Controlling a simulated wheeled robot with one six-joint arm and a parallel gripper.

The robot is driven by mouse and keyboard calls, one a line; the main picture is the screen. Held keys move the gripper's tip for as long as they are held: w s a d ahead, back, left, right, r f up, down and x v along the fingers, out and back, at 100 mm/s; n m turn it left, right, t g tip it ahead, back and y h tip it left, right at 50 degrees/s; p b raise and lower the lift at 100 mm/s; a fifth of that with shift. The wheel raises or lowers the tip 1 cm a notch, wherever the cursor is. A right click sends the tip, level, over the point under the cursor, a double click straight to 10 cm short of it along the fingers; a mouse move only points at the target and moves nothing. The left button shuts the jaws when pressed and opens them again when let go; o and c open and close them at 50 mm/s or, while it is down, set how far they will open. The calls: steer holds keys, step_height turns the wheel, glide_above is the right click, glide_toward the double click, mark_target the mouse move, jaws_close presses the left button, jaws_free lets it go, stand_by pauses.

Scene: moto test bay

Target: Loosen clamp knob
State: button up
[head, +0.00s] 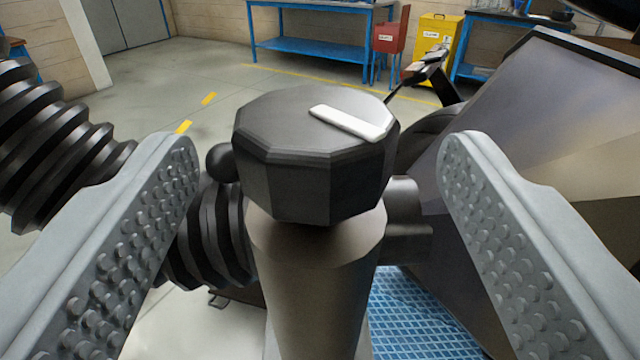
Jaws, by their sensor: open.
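The clamp knob (315,165) is a black faceted cap with a white bar mark (347,122) on its top. It sits upright on a thick grey-brown post (318,285) in the middle of the head view. My gripper (318,165) is open, with one grey studded finger on each side of the knob. Both fingers appear apart from it, with a gap at left and right. The knob's far side is hidden.
A black ribbed hose (60,150) is at left and passes behind the post. A large dark angled panel (530,130) stands close at right. Blue grating (410,315) lies below. Blue workbenches (310,45), a red box (390,37) and a yellow cabinet (437,45) are far back. Open floor lies at back left.

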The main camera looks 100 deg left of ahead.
steer(key=w+d, duration=0.1)
steer(key=d, duration=1.1)
steer(key=shift+w, duration=0.3)
